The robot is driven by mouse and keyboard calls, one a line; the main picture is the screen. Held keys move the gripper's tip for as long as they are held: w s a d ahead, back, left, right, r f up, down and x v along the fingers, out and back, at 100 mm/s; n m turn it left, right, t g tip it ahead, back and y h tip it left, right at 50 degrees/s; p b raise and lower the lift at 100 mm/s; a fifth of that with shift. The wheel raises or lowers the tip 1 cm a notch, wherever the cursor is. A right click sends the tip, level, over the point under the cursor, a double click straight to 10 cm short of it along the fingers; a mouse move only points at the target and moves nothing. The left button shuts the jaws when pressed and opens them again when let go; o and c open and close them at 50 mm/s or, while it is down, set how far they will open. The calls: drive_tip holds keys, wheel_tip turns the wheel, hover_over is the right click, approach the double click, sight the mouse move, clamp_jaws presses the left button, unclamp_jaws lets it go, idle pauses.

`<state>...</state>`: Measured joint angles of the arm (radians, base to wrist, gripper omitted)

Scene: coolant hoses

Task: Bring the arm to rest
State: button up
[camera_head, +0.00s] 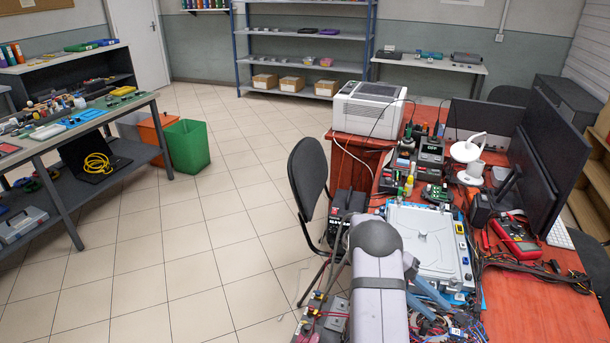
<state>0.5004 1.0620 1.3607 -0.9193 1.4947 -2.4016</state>
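My arm shows at the bottom centre as a thick light-grey link with a dark rounded joint on top. It reaches up over the left edge of the red workbench (540,290). My gripper is not in view; I cannot tell whether it is open or holds anything. A light-grey flat case or panel (425,238) with blue edges lies on the bench just right of the arm. Blue-grey parts (432,292) lie beside the link, partly hidden by it. I cannot make out any coolant hose for certain.
Tangled cables (465,325), a red multimeter (515,235), monitors (550,165), a white dish-shaped device (468,155) and a printer (369,108) crowd the bench. Open tiled floor (200,250) lies further left.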

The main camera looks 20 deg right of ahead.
drive_tip(key=shift+w+a+r, duration=0.2)
drive_tip(key=shift+a+r, duration=0.1)
drive_tip(key=shift+r, duration=0.1)
drive_tip(key=w+a+r+m+t+y+p, duration=0.1)
drive_tip(key=a+r+m+t, duration=0.2)
drive_tip(key=a+m, duration=0.4)
drive_tip(key=w+a+r+m+t+y+p, duration=0.1)
drive_tip(key=a+r+m+t+y+p, duration=0.2)
drive_tip(key=a, duration=0.6)
drive_tip(key=s+a+r+m+t+y+p, duration=0.1)
drive_tip(key=s+a+r+m+t, duration=0.1)
drive_tip(key=a+m, duration=0.6)
drive_tip(key=s+a+r+m+t+y, duration=0.2)
drive_tip(key=s+a+m, duration=0.2)
drive_tip(key=a+m, duration=0.5)
drive_tip(key=a, duration=0.3)
drive_tip(key=shift+p, duration=0.35)
drive_tip(key=shift+f, duration=0.1)
wheel_tip(320, 180, down, 13)
drive_tip(key=b, duration=1.3)
drive_tip(key=shift+f, duration=0.15)
